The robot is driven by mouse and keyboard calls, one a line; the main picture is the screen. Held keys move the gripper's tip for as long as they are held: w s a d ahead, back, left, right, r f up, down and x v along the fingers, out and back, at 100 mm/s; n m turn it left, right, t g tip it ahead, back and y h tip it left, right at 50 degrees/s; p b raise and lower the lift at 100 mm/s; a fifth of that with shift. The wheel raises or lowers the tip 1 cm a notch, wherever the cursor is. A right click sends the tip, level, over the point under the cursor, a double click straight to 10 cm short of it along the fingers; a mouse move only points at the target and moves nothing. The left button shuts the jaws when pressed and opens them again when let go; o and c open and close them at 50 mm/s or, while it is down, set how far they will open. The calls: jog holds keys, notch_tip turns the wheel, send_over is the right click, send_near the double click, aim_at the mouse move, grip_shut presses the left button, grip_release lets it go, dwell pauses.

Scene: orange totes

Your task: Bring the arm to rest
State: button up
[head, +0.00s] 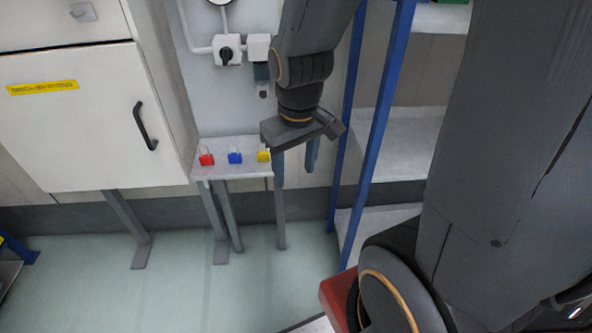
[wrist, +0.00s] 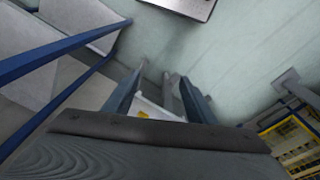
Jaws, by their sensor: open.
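My arm reaches from the right of the head view and hangs down in the upper middle. My gripper (head: 296,168) points down with its two fingers apart and nothing between them. In the head view it is in front of the right end of a small shelf (head: 238,171) and overlaps it. In the wrist view the fingers of my gripper (wrist: 158,98) are spread, with part of the small shelf and a yellow spot showing between and beyond them. Whether the fingers touch anything cannot be told.
A white cabinet (head: 80,125) stands at left. A blue-framed rack (head: 374,150) stands right of my gripper. The pale floor (head: 180,285) below is mostly clear.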

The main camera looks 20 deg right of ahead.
jog(key=shift+s+a+m, duration=0.1)
jog(key=shift+s+m, duration=0.45)
jog(key=shift+m, duration=0.35)
dwell(0.8)
